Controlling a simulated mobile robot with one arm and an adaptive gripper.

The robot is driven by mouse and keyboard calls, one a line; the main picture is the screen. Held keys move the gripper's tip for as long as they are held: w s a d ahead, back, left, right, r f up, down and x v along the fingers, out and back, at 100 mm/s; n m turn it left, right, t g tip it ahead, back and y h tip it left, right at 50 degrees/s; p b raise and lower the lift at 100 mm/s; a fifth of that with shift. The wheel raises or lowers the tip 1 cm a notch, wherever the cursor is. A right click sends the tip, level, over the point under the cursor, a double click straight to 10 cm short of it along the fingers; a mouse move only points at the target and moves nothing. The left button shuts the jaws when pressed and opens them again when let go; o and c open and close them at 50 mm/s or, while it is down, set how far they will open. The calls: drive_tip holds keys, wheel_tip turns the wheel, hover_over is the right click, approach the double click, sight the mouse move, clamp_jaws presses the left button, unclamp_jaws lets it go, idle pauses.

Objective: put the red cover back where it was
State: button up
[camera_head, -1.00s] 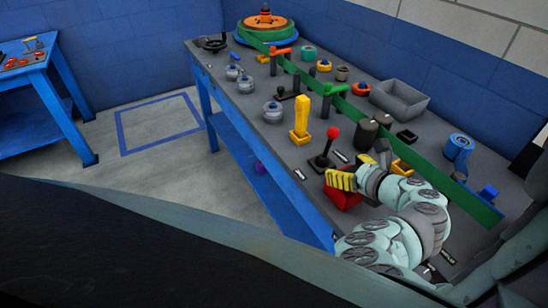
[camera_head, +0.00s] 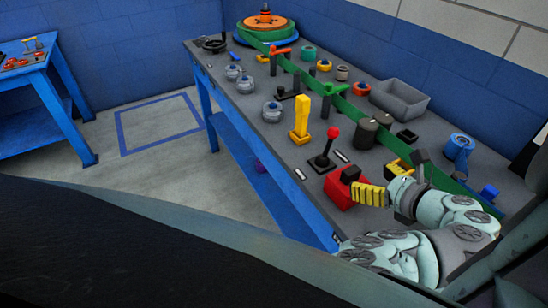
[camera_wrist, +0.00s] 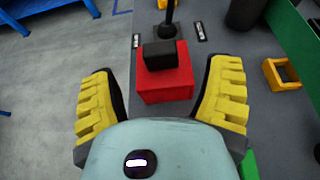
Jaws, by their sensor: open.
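The red cover (camera_head: 342,191) appears as a red box-shaped piece with a black block (camera_head: 350,174) on it, near the front edge of the bench. In the wrist view the red cover (camera_wrist: 166,88) stands centred between my fingertips, with the black block (camera_wrist: 159,54) on its upper side. My gripper (camera_wrist: 166,70) is open, with one yellow-padded finger on each side and visible gaps to the red piece. In the head view my gripper (camera_head: 395,176) is just right of the red piece. I cannot tell whether the black block belongs to the cover.
A red-knobbed lever (camera_head: 326,148) stands just beyond the red cover. A yellow lever (camera_head: 301,120) stands farther along. A green rail (camera_head: 345,105) runs along the bench (camera_head: 255,105). A yellow frame (camera_wrist: 281,74) lies to the right in the wrist view.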

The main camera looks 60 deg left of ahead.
drive_tip(key=shift+p+v, duration=1.4)
drive_tip(key=shift+v, duration=0.55)
